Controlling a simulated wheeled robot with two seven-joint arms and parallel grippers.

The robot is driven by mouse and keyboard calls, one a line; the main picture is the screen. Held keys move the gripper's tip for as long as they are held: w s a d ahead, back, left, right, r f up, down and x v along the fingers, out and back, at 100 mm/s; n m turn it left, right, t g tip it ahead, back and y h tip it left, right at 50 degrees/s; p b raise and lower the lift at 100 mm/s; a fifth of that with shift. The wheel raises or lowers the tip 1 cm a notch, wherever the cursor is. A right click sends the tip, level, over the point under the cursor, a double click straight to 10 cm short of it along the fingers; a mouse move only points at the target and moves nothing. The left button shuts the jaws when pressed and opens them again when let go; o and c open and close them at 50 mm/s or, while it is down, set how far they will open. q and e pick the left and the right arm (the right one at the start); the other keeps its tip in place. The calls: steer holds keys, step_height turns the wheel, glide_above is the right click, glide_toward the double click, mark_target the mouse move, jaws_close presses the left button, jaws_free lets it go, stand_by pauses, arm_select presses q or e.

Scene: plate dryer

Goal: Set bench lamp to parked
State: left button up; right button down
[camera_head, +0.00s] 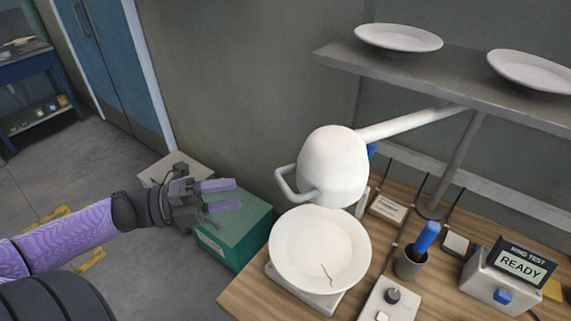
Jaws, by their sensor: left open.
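The bench lamp has a rounded white head (333,166) with a loop handle (288,186) on its left side. Its white arm (412,123) runs back to the right to a post (455,165) standing on the bench. The lamp head hangs just behind and over a white plate (305,245) that has a dark crack-like line near its lower edge. My left gripper (231,195) is open and empty, left of the loop handle and apart from it, with its purple fingers pointing right. My right gripper is not in view.
The wooden bench (247,294) also holds a grey cup with a blue-handled tool (427,237), a control box with a knob (391,304) and a display reading READY (521,264). A shelf (450,66) with two plates is above. A green box (232,232) stands below my gripper.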

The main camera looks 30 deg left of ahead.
mark_target(285, 184)
arm_select(q)
steer(key=b+x, duration=0.1)
steer(key=x, duration=0.9)
steer(key=shift+s+d, duration=0.15)
steer(key=shift+d, duration=0.05)
jaws_close()
stand_by(0.9)
